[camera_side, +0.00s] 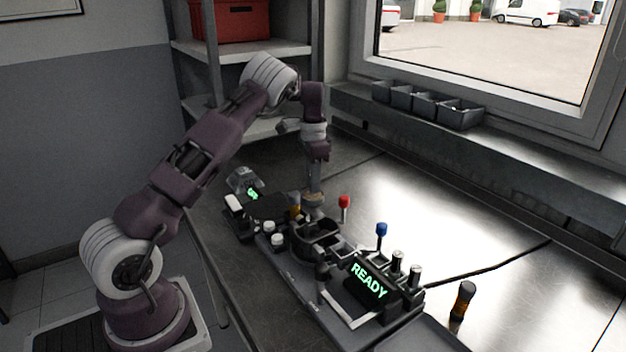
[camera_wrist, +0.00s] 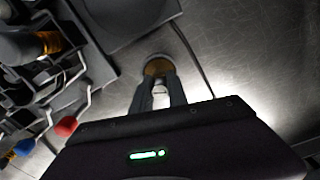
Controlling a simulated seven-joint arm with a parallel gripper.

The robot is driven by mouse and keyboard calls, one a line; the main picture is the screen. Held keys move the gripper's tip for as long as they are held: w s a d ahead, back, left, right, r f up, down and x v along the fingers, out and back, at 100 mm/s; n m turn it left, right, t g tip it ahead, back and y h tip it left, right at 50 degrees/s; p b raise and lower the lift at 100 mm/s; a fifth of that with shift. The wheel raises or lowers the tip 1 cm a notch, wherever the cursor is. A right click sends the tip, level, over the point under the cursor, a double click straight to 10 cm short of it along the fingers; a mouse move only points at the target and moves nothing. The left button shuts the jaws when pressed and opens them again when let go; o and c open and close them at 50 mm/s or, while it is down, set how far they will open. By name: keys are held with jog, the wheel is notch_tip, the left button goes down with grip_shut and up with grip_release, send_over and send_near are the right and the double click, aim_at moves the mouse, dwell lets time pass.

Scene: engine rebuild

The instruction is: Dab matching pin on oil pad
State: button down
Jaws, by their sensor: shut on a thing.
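My gripper (camera_wrist: 160,86) points down and is shut on a small pale metal pin (camera_wrist: 160,89), which shows between the fingertips in the wrist view. The oil pad (camera_wrist: 157,66) is a round amber-brown pad in a dark-rimmed dish, just past the fingertips. In the side view the oil pad (camera_side: 313,198) lies directly under my gripper (camera_side: 314,188). The pin's lower end is hidden, so I cannot tell whether it touches the pad.
A fixture with a green READY display (camera_side: 369,280) stands at the front. Red (camera_side: 344,201) and blue (camera_side: 381,229) knobs rise beside it. An amber-banded bottle or tool (camera_side: 463,300) stands at right. The metal bench (camera_side: 440,220) at right is mostly clear.

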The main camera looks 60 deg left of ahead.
jog(key=shift+f, duration=0.75)
dwell(0.8)
jog(key=shift+r, duration=3.55)
